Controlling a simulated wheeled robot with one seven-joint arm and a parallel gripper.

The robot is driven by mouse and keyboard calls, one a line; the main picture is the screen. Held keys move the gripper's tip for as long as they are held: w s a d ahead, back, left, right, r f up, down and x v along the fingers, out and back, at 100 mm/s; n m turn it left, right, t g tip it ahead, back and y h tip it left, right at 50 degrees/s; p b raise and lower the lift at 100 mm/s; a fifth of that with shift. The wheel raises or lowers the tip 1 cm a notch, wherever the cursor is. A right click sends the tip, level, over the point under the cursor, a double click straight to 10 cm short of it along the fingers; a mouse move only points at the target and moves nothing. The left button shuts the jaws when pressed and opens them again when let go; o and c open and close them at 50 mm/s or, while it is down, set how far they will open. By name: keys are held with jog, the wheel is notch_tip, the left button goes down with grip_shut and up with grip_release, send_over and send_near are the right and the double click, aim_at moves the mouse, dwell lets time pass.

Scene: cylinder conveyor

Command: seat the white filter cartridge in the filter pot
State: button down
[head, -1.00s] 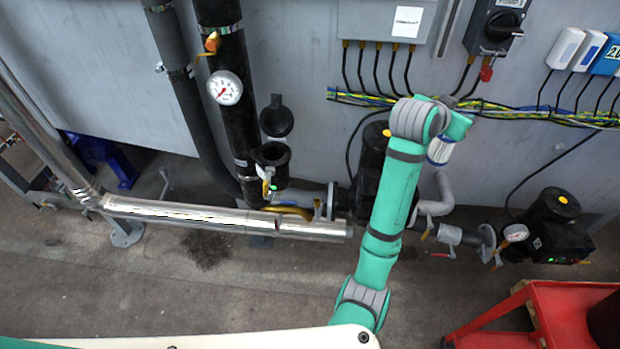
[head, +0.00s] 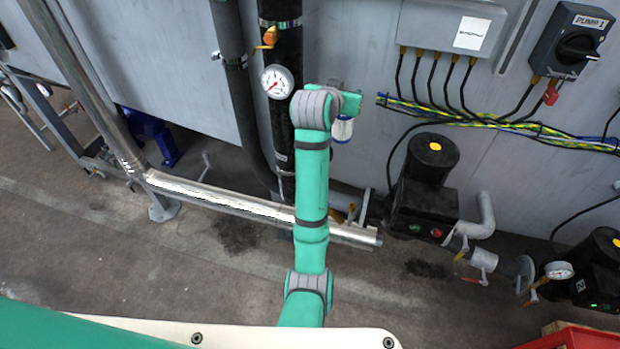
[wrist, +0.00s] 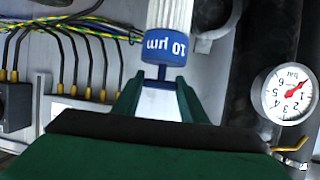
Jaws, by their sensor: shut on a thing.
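The white filter cartridge (wrist: 172,15) has a blue end cap marked "10 µm". My gripper (wrist: 160,86) is shut on the small blue stem of that cap in the wrist view. In the head view the cartridge (head: 342,129) hangs below my gripper (head: 346,106), in front of the grey wall just right of the thick black pipe. The filter pot is hidden behind my arm in the head view. A grey curved rim shows beside the cartridge in the wrist view; I cannot tell if it belongs to the pot.
A pressure gauge (head: 277,82) and an orange-handled valve (head: 270,37) sit on the black pipe (head: 281,140), close left of my arm. A black pump (head: 425,190) stands to the right. A silver pipe (head: 220,202) crosses low. Cables (head: 480,118) run along the wall.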

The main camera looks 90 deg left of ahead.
jog(key=s+f+n+g, duration=0.1)
jog(key=s, duration=0.6)
notch_tip(320, 180, down, 18)
jog(key=shift+s+a+y, duration=0.15)
jog(key=shift+s+y, duration=0.15)
jog(key=shift+s, duration=0.05)
jog(key=shift+f, duration=0.15)
jog(key=c, duration=1.1)
grip_release()
jog(key=v, duration=1.2)
jog(key=shift+w+r, duration=0.15)
jog(key=shift+r, duration=0.1)
